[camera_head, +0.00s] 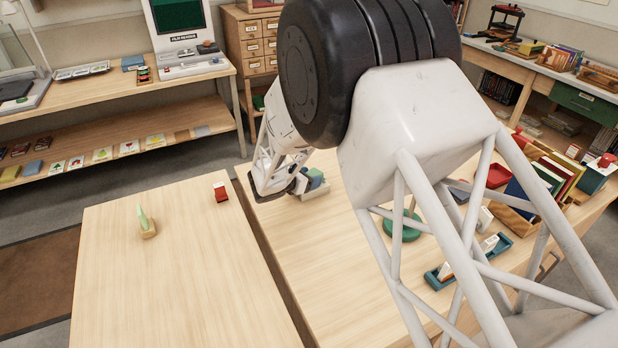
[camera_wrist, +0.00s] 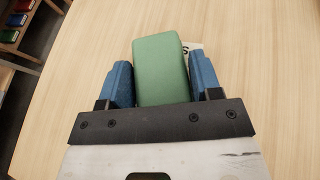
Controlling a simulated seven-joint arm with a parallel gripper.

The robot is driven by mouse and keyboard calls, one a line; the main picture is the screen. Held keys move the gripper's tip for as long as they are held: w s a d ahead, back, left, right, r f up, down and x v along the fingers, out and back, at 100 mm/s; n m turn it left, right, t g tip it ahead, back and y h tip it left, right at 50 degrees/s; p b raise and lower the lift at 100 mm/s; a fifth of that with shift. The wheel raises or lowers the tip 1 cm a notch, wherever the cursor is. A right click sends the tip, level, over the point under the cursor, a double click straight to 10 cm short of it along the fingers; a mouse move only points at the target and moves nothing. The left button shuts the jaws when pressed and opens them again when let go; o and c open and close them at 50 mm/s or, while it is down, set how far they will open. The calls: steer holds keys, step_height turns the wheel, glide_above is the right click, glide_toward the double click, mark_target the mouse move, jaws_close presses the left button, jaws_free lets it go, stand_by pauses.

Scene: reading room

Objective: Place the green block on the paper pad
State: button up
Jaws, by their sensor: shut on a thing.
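A green block (camera_wrist: 161,70) sits between the two blue fingers of my gripper (camera_wrist: 160,64) in the wrist view, and the gripper is shut on it. In the head view my gripper (camera_head: 308,186) is low over the far left part of the right-hand table, with a bit of the green block (camera_head: 315,173) showing. A pale piece with dark lettering (camera_wrist: 194,47) peeks out behind the block in the wrist view; most of it is hidden, and I cannot tell if it is the paper pad. I cannot tell whether the block touches anything below.
A left table (camera_head: 180,290) holds a small red item (camera_head: 221,192) and a pale green piece on a wooden base (camera_head: 148,229). My arm hides much of the right table.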

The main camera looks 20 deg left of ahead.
steer(key=o, duration=0.9)
steer(key=shift+f, duration=0.1)
steer(key=shift+o, duration=0.2)
steer(key=v, duration=1.2)
stand_by(0.4)
